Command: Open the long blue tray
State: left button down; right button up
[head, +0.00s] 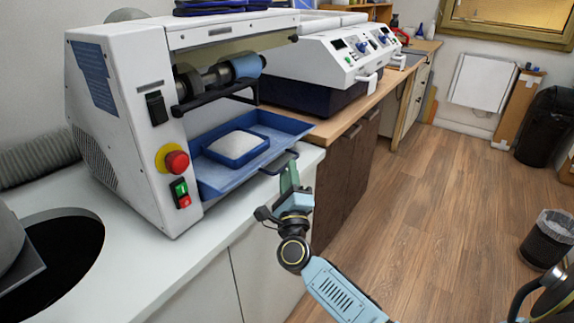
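The long blue tray (214,184) sticks out from the front of a white machine (133,100), low down beside its red stop knob. A smaller blue box (265,147) with white material inside sits in it. A dark bar handle (279,162) runs along the tray's front edge. My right gripper (289,172) reaches up from below right, its green fingertips at the right end of this handle. The fingers overlap, and I cannot tell whether they are closed on the handle. My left gripper is out of view.
The machine stands on a white counter (150,250) with a round dark opening (75,245) at left. Two white devices (320,60) stand on the wooden counter behind. Wood floor (420,220) lies open to the right, with a waste bin (547,240) at the far right.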

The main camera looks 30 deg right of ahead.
jog(key=shift+x, duration=1.6)
jog(key=shift+f, duration=0.1)
grip_shut()
